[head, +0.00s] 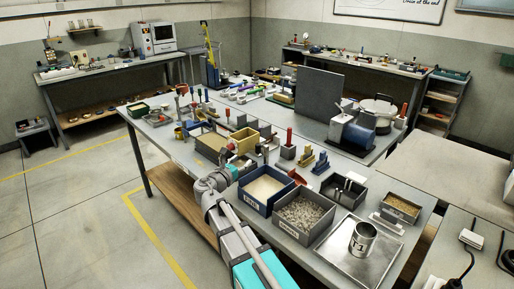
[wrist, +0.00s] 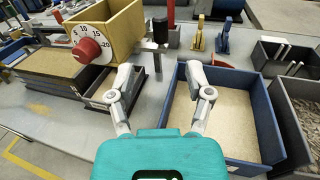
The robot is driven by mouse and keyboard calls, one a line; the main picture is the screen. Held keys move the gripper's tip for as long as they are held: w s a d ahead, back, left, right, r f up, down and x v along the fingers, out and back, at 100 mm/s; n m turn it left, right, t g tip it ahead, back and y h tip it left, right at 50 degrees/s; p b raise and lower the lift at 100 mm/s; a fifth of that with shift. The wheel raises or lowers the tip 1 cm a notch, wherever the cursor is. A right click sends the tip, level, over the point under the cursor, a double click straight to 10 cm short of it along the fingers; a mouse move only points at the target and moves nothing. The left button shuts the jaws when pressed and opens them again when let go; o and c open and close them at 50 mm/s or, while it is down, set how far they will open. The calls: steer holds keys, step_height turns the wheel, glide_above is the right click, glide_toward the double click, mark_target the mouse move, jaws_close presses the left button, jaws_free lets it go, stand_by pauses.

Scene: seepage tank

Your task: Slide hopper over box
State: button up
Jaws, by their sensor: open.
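The yellow hopper (wrist: 118,30) has a numbered dial and a red knob (wrist: 87,49) on its front. It stands at the upper left in the wrist view, and it also shows in the head view (head: 245,142). A small grey open box (wrist: 98,101) lies below and in front of it, partly hidden by my left finger. A long sand-filled box (wrist: 62,88) lies to the left; I cannot tell which box the task names. My gripper (wrist: 165,84) is open and empty, with its fingers spread wide, nearer the camera than the hopper and apart from it.
A blue bin of pale sand (wrist: 240,115) is close on the right, partly behind my right finger. A grey gravel bin (head: 304,232) lies beyond it. A black post (wrist: 160,30) stands right of the hopper. A steel tray (head: 345,262) holds a metal can (head: 362,240).

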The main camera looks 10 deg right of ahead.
mark_target(258, 152)
steer(key=x, duration=1.1)
steer(key=shift+w+d, duration=0.25)
steer(key=shift+d, duration=0.05)
jaws_close()
